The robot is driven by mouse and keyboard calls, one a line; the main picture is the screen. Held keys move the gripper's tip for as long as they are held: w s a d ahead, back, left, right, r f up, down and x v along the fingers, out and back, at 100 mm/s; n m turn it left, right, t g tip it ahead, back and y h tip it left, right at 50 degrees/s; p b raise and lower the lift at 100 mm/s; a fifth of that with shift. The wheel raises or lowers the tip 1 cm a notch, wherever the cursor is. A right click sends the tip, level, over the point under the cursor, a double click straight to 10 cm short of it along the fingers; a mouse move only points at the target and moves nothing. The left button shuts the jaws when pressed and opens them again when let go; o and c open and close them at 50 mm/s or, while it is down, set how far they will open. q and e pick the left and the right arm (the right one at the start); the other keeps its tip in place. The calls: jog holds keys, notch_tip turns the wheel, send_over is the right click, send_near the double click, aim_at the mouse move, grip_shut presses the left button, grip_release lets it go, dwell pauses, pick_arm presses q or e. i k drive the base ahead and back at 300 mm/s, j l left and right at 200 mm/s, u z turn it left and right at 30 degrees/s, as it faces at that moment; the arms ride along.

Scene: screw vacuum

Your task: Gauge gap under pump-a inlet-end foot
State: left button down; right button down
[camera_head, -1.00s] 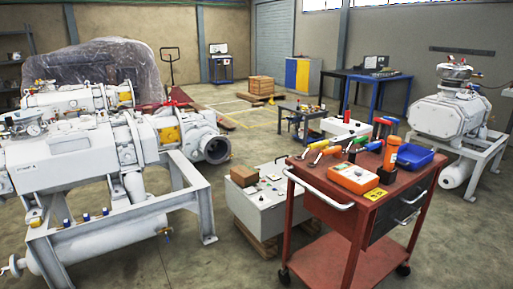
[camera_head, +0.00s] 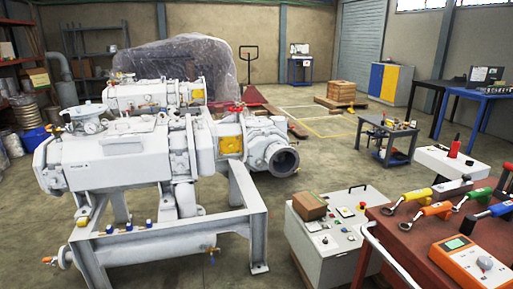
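A large white screw vacuum pump (camera_head: 125,158) sits on a pale grey steel frame (camera_head: 240,215) at left and centre. Its open round flange (camera_head: 284,161) faces right. A second white pump (camera_head: 155,94) stands behind it. I cannot tell which of them is pump-a. The frame's near right leg ends in a foot plate (camera_head: 259,268) on the floor; any gap under it is too small to tell. No feeler gauge can be made out. Neither of my grippers is in view.
A red tool cart (camera_head: 420,238) at lower right carries screwdrivers and wrenches and an orange meter (camera_head: 474,262). A white control box (camera_head: 335,232) with a brown block (camera_head: 309,206) on top stands between frame and cart. Open floor lies behind, around a pallet with boxes (camera_head: 341,92).

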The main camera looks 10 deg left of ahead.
aim_at(82, 221)
jog(key=i+u, duration=0.3)
jog(key=i, duration=0.2)
jog(key=i+u, duration=0.35)
jog(key=i, duration=0.2)
jog(key=i+u, duration=0.2)
jog(key=i, duration=0.35)
jog(key=i+l+u, duration=0.1)
jog(key=i+u, duration=0.15)
jog(key=i, duration=1.2)
